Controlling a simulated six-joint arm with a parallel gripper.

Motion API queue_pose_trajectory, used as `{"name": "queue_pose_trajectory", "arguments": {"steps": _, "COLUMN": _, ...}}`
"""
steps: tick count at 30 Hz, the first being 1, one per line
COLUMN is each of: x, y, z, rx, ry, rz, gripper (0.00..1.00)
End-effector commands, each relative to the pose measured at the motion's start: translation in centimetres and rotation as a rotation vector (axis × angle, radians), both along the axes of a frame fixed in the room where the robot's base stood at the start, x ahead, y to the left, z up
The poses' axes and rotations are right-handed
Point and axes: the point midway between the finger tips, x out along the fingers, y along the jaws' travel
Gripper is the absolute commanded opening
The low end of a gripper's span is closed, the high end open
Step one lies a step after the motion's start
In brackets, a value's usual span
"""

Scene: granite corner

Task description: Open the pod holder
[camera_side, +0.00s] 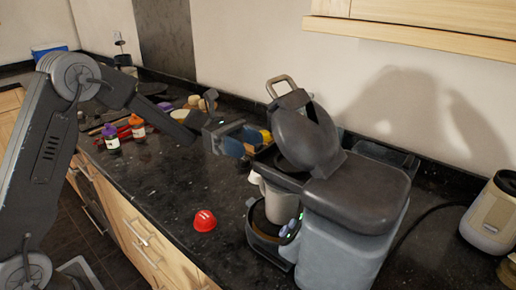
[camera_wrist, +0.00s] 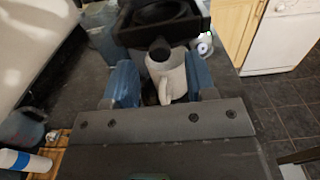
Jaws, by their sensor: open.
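The coffee machine (camera_side: 355,195) stands on the dark counter. Its pod holder lid (camera_side: 305,130) is tilted up and back, with the metal loop handle (camera_side: 281,86) at its top. In the wrist view the open pod holder seat (camera_wrist: 160,22) shows as a dark ring at the top, with a spout below it. A light mug (camera_side: 280,201) stands under the spout; it also shows in the wrist view (camera_wrist: 170,74). My gripper (camera_side: 243,141) is open and empty, in front of the raised lid, fingers towards the machine. Its blue fingers also show in the wrist view (camera_wrist: 162,86).
A red pod (camera_side: 204,220) lies on the counter left of the machine. Small bottles (camera_side: 137,127) and other items stand further back. A beige appliance (camera_side: 492,215) is at the far right. The front counter around the red pod is clear.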

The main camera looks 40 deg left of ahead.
Motion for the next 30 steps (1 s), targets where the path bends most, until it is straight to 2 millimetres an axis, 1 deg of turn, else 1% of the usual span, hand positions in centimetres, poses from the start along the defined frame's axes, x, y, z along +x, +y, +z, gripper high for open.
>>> {"name": "queue_pose_trajectory", "arguments": {"steps": 1, "x": -0.1, "y": -1.0, "z": 0.0, "rx": -0.001, "ry": 0.000, "rz": -0.003, "gripper": 0.51}}
{"name": "queue_pose_trajectory", "arguments": {"steps": 6, "x": -0.1, "y": -2.9, "z": 0.0, "rx": -0.001, "ry": -0.001, "rz": -0.002, "gripper": 0.51}}
{"name": "queue_pose_trajectory", "arguments": {"steps": 11, "x": 0.0, "y": -3.6, "z": 0.0, "rx": 0.000, "ry": -0.001, "rz": 0.000, "gripper": 0.51}}
{"name": "queue_pose_trajectory", "arguments": {"steps": 18, "x": 0.0, "y": -3.6, "z": 0.0, "rx": 0.000, "ry": -0.001, "rz": 0.001, "gripper": 0.51}}
{"name": "queue_pose_trajectory", "arguments": {"steps": 20, "x": 0.0, "y": -3.6, "z": 0.0, "rx": 0.000, "ry": -0.001, "rz": 0.001, "gripper": 0.46}}
{"name": "queue_pose_trajectory", "arguments": {"steps": 30, "x": 0.0, "y": -3.6, "z": 0.0, "rx": 0.000, "ry": -0.001, "rz": 0.000, "gripper": 0.14}}
